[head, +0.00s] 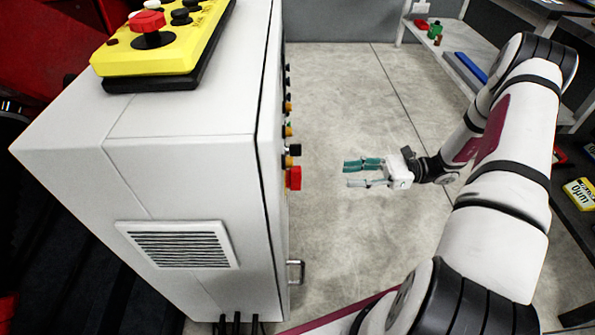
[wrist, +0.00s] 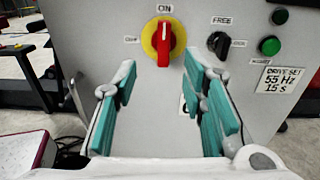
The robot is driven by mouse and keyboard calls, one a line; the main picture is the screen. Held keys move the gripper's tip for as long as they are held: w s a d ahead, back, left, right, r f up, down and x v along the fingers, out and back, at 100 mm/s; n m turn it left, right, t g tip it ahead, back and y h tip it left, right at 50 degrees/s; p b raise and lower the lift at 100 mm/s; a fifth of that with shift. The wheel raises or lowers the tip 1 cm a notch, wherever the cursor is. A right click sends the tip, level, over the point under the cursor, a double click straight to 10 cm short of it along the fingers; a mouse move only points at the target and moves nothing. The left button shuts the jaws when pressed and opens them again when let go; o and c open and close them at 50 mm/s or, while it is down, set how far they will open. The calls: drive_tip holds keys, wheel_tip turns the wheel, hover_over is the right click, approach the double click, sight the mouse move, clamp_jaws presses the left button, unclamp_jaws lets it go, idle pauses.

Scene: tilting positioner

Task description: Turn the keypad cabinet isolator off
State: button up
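The isolator is a red rotary handle (wrist: 165,45) on a yellow disc on the cabinet front. In the wrist view the handle stands upright, in line with the ON label above it. A small label to its left is too blurred to read surely. In the head view the isolator (head: 294,178) is a red block seen edge-on, sticking out from the grey-white cabinet (head: 190,185). My gripper (head: 348,173) is to its right, clear of the cabinet face and pointing at it. In the wrist view my gripper (wrist: 161,75) is open and empty, its teal-padded fingers apart below the handle.
A black FREE selector (wrist: 218,43) and a green button (wrist: 270,45) sit right of the isolator. A metal door handle (head: 296,271) sticks out lower on the cabinet. A yellow control box (head: 165,50) lies on top. The floor (head: 345,90) beside the cabinet is clear.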

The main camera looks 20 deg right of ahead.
drive_tip(key=b, duration=0.2)
approach(296, 178)
drive_tip(key=w+x, duration=0.1)
drive_tip(key=x, duration=0.7)
drive_tip(key=shift+f, duration=0.3)
clamp_jaws()
